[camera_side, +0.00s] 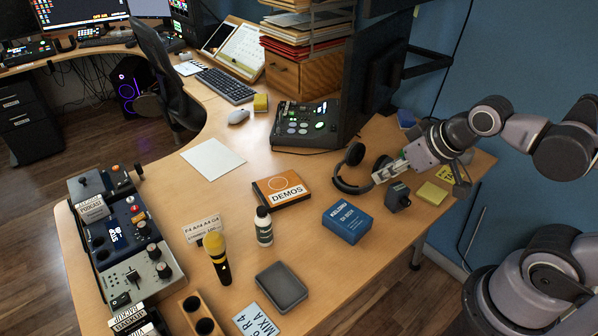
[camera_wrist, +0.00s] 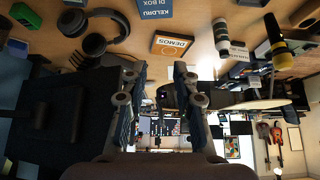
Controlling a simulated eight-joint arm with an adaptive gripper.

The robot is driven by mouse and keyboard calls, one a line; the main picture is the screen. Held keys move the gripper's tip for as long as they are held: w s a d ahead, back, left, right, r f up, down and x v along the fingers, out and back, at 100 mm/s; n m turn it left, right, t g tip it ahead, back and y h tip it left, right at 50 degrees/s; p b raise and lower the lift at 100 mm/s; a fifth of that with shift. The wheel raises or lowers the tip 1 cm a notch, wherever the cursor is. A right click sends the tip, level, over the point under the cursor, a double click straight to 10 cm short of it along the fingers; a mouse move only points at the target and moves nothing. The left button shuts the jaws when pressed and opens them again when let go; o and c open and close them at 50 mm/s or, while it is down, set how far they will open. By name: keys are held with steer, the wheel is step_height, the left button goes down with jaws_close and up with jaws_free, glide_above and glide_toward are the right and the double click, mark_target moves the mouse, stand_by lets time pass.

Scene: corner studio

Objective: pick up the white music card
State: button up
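A small white card (camera_side: 203,228) with a row of printed letters and numbers, like note names, stands on the desk behind and left of the yellow-topped microphone (camera_side: 217,256). I cannot tell from print alone which is called the music card; the first looks likelier. My gripper (camera_side: 385,174) is far to the right, above the desk by the headphones. In the wrist view my gripper (camera_wrist: 157,72) has its fingers apart with nothing between them.
Between gripper and cards are the headphones (camera_side: 350,168), blue box (camera_side: 347,222), orange DEMOS box (camera_side: 281,189), white bottle (camera_side: 263,227) and grey tray (camera_side: 281,287). A blank white sheet (camera_side: 213,159) lies farther back. Audio gear (camera_side: 128,240) lines the left edge.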

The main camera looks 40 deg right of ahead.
steer(key=w+a+r+m+g+y, duration=0.15)
steer(key=w+a+r+m, duration=0.35)
steer(key=w, duration=0.5)
steer(key=m+g+y, duration=0.3)
steer(key=m+g, duration=0.3)
steer(key=m, duration=0.9)
glide_above(200, 229)
steer(key=d, duration=0.2)
step_height(200, 229, down, 21)
steer(key=shift+w+x, duration=0.2)
steer(key=shift+x, duration=2.65)
steer(key=shift+d+f, duration=0.15)
steer(key=shift+f, duration=0.15)
jaws_close()
